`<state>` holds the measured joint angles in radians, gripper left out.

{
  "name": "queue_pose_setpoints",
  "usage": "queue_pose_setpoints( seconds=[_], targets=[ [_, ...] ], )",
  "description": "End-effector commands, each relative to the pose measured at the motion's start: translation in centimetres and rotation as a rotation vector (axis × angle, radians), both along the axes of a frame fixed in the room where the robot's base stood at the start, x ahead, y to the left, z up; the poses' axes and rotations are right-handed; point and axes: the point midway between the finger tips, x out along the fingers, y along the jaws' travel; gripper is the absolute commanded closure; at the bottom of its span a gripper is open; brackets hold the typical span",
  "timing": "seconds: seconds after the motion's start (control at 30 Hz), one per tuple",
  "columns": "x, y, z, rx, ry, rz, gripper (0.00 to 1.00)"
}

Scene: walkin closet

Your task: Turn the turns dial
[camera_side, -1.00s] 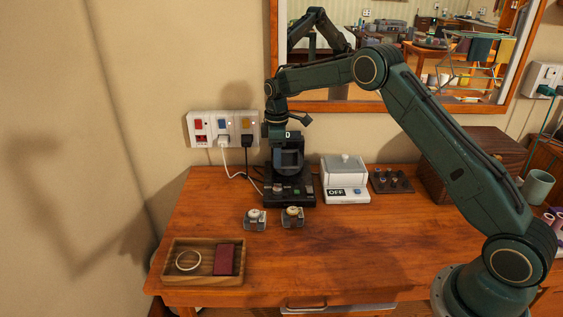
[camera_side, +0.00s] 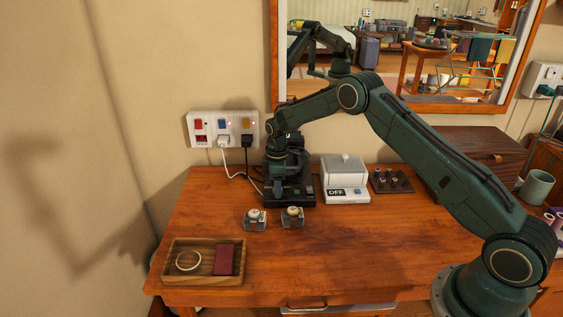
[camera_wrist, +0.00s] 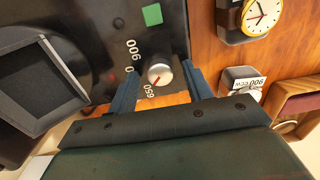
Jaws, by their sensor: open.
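The turns dial (camera_wrist: 159,73) is a small round silver knob with a red pointer mark, on a black panel printed with 650 and 900. It belongs to the black watch winder (camera_side: 303,193) on the desk, whose panel also shows in the wrist view (camera_wrist: 95,25). My gripper (camera_wrist: 161,68) is open, with one blue finger on each side of the dial. I cannot tell whether either finger touches it. In the side view my gripper (camera_side: 279,187) is low at the winder's front left and hides the dial.
A green button (camera_wrist: 152,14) sits near the dial. Two watches on holders (camera_side: 255,218) (camera_side: 292,215) stand in front of the winder. A white box marked OFF (camera_side: 345,182) stands to its right. A wooden tray (camera_side: 205,279) is front left.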

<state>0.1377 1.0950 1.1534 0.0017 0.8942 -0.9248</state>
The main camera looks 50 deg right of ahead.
Motion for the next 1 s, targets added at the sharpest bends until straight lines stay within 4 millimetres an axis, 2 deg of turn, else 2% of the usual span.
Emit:
queue_pose_setpoints(
  seconds=[0.2,0.27,0.43,0.47,0.77,1.0],
  targets=[
    [0.02,-0.01,0.0,-0.001,-0.001,0.0,0.5],
    [0.02,-0.01,0.0,-0.001,-0.001,0.0,0.6],
    [0.03,0.0,0.02,0.0,-0.001,0.0,0.93],
    [0.03,0.0,0.02,0.0,-0.001,0.0,0.95],
    [0.04,-0.01,0.05,0.0,-0.001,-0.023,0.94],
    [0.06,0.01,0.05,0.001,-0.002,-0.113,0.94]
  ],
)
